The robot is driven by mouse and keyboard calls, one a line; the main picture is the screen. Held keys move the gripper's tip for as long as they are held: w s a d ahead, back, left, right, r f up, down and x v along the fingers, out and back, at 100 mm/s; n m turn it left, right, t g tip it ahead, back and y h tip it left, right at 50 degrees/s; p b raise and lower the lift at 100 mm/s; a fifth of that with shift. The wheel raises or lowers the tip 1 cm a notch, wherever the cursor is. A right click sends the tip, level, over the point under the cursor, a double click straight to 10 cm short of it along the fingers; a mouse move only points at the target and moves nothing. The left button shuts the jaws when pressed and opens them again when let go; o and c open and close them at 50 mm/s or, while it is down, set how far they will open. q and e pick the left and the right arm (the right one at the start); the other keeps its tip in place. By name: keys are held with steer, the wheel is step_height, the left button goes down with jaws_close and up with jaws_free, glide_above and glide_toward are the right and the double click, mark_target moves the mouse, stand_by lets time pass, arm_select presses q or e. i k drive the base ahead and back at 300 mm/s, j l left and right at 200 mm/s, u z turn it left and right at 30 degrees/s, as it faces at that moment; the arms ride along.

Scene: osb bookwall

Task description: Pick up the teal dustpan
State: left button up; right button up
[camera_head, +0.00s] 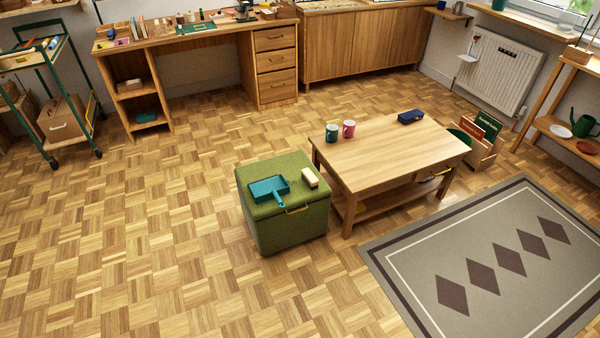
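The teal dustpan (268,188) lies flat on top of a green ottoman box (287,229) in the middle of the view. Its short handle points toward the front of the box. A small brush (310,178) with a pale wooden back lies to its right on the same top, apart from it. Neither of my grippers shows in the head view.
A wooden coffee table (385,150) with two mugs and a dark blue case stands close right of the box. A grey rug (420,262) lies at the right. A desk (200,42) and trolley (45,75) stand behind. Parquet floor left and front of the box is clear.

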mark_target(268, 189)
steer(key=i+l+z, duration=0.15)
steer(key=i, duration=0.35)
steer(key=i+z, duration=0.15)
steer(key=i, duration=0.35)
